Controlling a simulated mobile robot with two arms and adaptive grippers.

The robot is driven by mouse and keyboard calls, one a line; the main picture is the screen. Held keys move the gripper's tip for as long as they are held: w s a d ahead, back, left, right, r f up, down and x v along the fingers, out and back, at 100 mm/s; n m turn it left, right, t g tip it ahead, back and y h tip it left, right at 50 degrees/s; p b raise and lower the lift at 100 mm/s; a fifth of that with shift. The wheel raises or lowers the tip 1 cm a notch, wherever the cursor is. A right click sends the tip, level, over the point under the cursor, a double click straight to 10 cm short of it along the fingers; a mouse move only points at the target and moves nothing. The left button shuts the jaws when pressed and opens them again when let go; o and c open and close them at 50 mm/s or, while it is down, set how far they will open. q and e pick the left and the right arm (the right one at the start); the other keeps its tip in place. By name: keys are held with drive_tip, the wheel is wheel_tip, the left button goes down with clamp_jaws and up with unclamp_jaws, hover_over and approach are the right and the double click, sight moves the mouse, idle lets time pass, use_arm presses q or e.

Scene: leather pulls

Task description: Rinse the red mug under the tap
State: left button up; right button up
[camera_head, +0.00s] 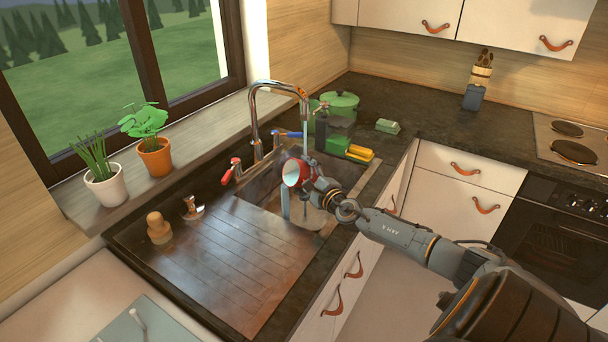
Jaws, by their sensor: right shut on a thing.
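The red mug (305,172) is held over the sink basin (262,186), tilted well over, with its pale inside facing left. My right gripper (316,186) is shut on the mug from the right; its fingertips are partly hidden. The chrome tap (254,118) arches over the basin. A thin pale stream (304,128) comes down from its spout to the mug, and pale streaks show below the mug. The tap has a red handle (231,172) and a blue handle (288,134). My left gripper is not in view.
A wooden-knobbed brush (158,228) stands left of the drainboard (235,258), which is bare. Two potted plants line the sill (195,150).

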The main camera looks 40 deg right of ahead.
drive_tip(key=n, duration=0.2)
drive_tip(key=n+b, duration=0.1)
drive_tip(key=n, duration=0.1)
drive_tip(key=shift+f+t, duration=0.3)
drive_tip(key=shift+f, duration=0.1)
drive_tip(key=n+b, duration=0.1)
drive_tip(key=n, duration=0.1)
drive_tip(key=n+b, duration=0.1)
drive_tip(key=n, duration=0.1)
drive_tip(key=shift+f+t+h, duration=0.15)
drive_tip(key=shift+t+h, duration=0.15)
drive_tip(key=shift+n, duration=1.1)
drive_tip(key=n, duration=0.3)
drive_tip(key=shift+d+t, duration=0.1)
drive_tip(key=shift+t, duration=0.2)
drive_tip(key=shift+n, duration=0.6)
